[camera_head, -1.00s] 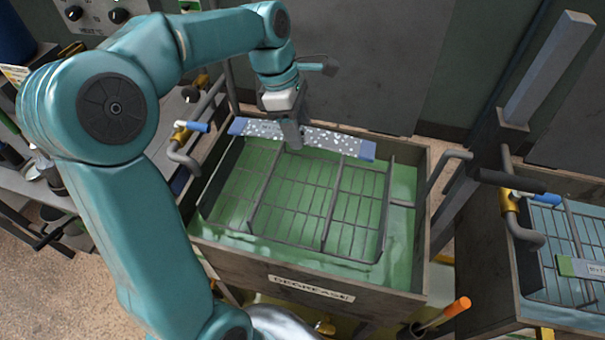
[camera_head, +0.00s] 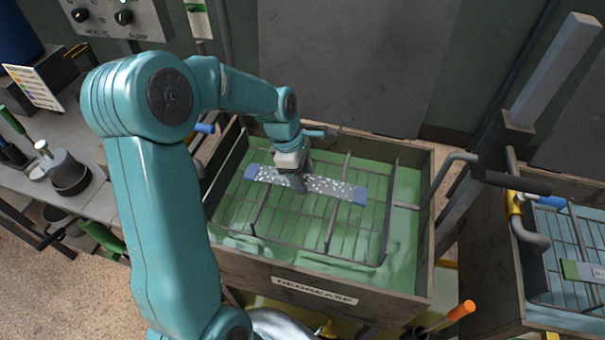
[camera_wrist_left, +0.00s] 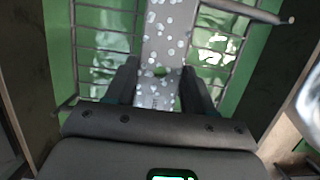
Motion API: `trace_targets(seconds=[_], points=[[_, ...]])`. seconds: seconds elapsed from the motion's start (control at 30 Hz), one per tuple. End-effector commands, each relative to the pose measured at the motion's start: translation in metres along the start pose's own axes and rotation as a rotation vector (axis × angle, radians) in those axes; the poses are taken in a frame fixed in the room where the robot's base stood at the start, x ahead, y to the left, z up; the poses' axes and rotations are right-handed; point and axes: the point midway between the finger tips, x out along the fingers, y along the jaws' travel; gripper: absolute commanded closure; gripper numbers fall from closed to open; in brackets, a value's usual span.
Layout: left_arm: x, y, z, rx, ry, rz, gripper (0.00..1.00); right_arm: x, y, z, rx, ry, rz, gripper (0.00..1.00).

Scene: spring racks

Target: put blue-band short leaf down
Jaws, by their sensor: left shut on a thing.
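The blue-band short leaf (camera_head: 330,186) is a flat grey strip with pale spots and a blue band at each end. My left gripper (camera_head: 298,187) is shut on it near its middle. The leaf lies across the wire rack (camera_head: 347,222) inside the degrease tank (camera_head: 230,262); I cannot tell whether it touches the rack. In the left wrist view the spotted leaf (camera_wrist_left: 168,35) runs away between the two dark fingers of the left gripper (camera_wrist_left: 160,88). My right gripper is not in view.
Green liquid fills the tank around the rack. A bent pipe with a blue handle (camera_head: 205,128) stands at its left. A second tank (camera_head: 560,310) with a rack and a green-ended strip (camera_head: 590,271) is at the right. A cluttered bench (camera_head: 85,185) is at the left.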

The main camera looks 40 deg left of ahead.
Motion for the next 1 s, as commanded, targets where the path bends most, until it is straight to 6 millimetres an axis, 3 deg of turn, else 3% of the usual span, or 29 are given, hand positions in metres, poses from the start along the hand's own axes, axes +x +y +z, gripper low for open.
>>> trace_targets(seconds=[0.57,0.6,0.67,1.0], points=[[0.009,0.001,-0.003,0.000,-0.001,0.003,0.96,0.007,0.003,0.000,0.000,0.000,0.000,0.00],[0.010,0.000,-0.003,0.000,0.000,0.000,0.44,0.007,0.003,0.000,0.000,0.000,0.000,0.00],[0.009,0.000,-0.003,0.000,0.000,0.000,0.24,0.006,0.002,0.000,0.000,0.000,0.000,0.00],[0.006,0.000,-0.002,0.000,0.000,0.001,0.21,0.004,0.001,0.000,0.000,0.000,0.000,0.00]])
